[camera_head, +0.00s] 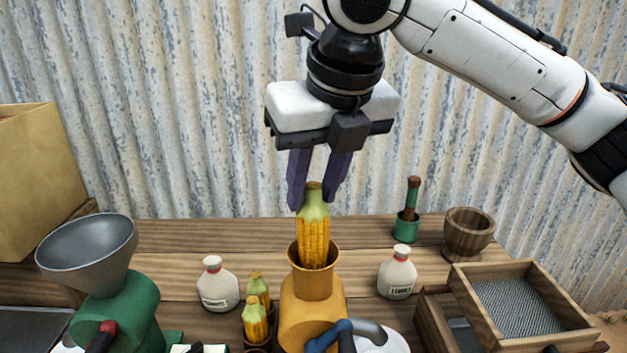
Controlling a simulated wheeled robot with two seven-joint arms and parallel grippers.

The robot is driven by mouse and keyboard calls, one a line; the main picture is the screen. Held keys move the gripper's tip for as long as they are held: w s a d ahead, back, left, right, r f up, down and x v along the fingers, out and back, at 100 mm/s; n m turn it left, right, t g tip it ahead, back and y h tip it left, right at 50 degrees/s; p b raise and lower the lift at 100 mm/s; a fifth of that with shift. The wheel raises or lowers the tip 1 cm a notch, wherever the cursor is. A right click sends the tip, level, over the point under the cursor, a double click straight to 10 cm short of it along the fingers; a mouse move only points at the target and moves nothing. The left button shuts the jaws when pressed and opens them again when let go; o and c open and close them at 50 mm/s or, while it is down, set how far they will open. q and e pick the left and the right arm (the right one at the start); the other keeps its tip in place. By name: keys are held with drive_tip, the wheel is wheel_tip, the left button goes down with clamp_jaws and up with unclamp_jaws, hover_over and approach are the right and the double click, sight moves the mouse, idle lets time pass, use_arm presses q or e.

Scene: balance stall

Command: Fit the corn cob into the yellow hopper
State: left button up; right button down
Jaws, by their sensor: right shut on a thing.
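The corn cob (313,236) is yellow with a green top and a brown stem, and it stands upright. Its lower end is inside the mouth of the yellow hopper (313,287), hidden by the front rim. My right gripper (316,197) is above the hopper, pointing down, with its purple fingers shut on the cob's top. The hopper sits on a yellow mill body with a blue and grey crank at the front. My left gripper is not in view.
A green mill with a grey funnel (88,247) stands left. Two white bottles (217,284) (397,272) flank the hopper. More cobs (255,320) stand in front-left. A wooden sieve box (464,287), wooden mortar (467,234) and green pot (406,229) are right.

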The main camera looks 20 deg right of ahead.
sight(316, 213)
drive_tip(key=shift+f+b, duration=0.85)
drive_tip(key=shift+f, duration=2.15)
drive_tip(key=c, duration=1.3)
unclamp_jaws()
drive_tip(key=shift+o, duration=0.7)
drive_tip(key=o, duration=0.4)
drive_tip(key=shift+r, duration=0.1)
